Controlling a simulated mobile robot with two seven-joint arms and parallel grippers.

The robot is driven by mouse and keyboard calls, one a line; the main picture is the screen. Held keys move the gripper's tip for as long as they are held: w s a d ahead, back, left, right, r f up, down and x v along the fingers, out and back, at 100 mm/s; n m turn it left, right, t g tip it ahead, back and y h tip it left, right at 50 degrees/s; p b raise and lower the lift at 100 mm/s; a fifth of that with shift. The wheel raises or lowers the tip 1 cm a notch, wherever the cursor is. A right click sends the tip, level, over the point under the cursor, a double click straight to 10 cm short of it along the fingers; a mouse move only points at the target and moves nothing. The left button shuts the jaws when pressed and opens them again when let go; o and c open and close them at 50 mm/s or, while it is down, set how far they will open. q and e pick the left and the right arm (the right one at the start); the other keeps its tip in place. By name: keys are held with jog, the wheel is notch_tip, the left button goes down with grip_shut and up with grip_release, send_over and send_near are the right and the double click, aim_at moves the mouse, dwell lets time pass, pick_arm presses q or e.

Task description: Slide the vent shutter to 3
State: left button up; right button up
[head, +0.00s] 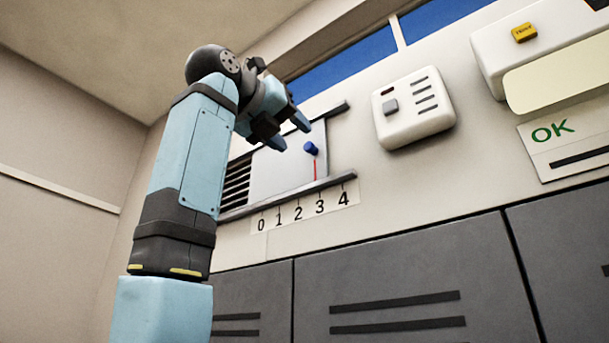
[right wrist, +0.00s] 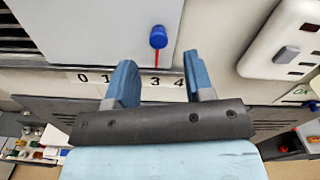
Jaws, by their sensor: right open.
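The vent shutter (head: 280,172) is a pale flat panel in a rail on the wall, with dark louvres showing to its left. It carries a blue knob (head: 311,148) and a red pointer line under it. The pointer lines up with the 3 on the number scale (head: 300,212), in both views. My right gripper (head: 291,133) is open and empty, just left of the knob in the head view. In the right wrist view the knob (right wrist: 158,37) shows beyond and between the spread fingertips (right wrist: 158,62), apart from both. My left gripper is not in view.
A white box with a grey button (head: 414,106) is on the wall right of the vent. Farther right are a white unit with a yellow button (head: 524,32) and an OK sign (head: 565,145). Grey cabinets (head: 400,280) stand below. A window strip is above.

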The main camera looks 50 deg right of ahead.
jog(key=a, duration=0.8)
jog(key=shift+s+a, duration=0.3)
jog(key=shift+s, duration=0.05)
